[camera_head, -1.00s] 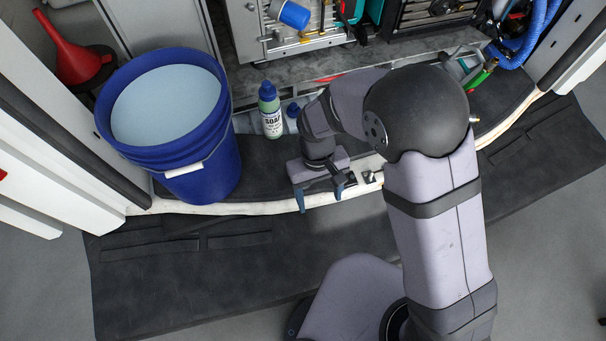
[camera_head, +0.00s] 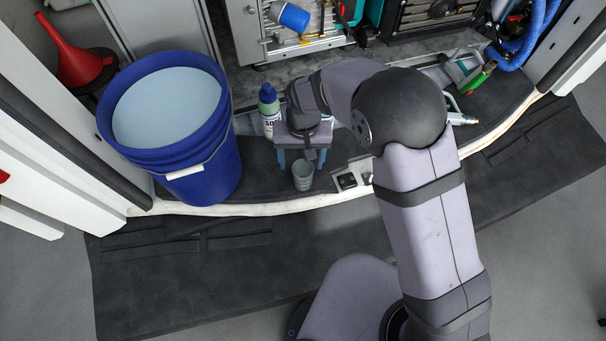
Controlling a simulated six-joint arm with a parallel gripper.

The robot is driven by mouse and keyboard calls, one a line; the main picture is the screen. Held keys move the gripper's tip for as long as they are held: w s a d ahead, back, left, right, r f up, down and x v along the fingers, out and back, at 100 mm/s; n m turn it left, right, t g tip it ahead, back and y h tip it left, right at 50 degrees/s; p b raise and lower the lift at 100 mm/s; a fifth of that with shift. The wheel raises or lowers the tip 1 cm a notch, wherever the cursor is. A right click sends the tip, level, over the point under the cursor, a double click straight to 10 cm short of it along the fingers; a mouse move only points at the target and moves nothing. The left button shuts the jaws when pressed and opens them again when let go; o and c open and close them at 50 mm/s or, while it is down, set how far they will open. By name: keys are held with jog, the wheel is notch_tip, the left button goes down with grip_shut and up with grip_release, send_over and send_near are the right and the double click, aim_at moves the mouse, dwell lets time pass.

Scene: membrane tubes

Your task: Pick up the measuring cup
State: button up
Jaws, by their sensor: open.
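The measuring cup (camera_head: 303,177) is a small grey-green cup standing upright on the dark shelf, near the shelf's pale front edge. My gripper (camera_head: 301,162) is open just behind the cup, with its two blue-grey fingers spread left and right and pointing toward the cup. The fingertips are close to the cup's rim. I cannot tell from this view how high they are above it, or whether they touch it. Nothing shows between the fingers other than the cup's upper rim area.
A blue bucket (camera_head: 222,150) of pale liquid stands at left. A soap bottle (camera_head: 268,112) stands directly left of my gripper, partly covered by it. A green-handled tool (camera_head: 481,78) lies at right. A red funnel (camera_head: 73,52) stands behind the bucket. The dark mat (camera_head: 240,285) in front is clear.

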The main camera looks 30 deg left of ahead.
aim_at(303, 171)
jog(key=shift+d+f, duration=0.15)
jog(key=shift+f, duration=0.2)
jog(key=shift+s+d+f+p, duration=0.15)
jog(key=shift+f+p, duration=0.9)
jog(key=shift+f, duration=1.2)
jog(key=c, duration=1.1)
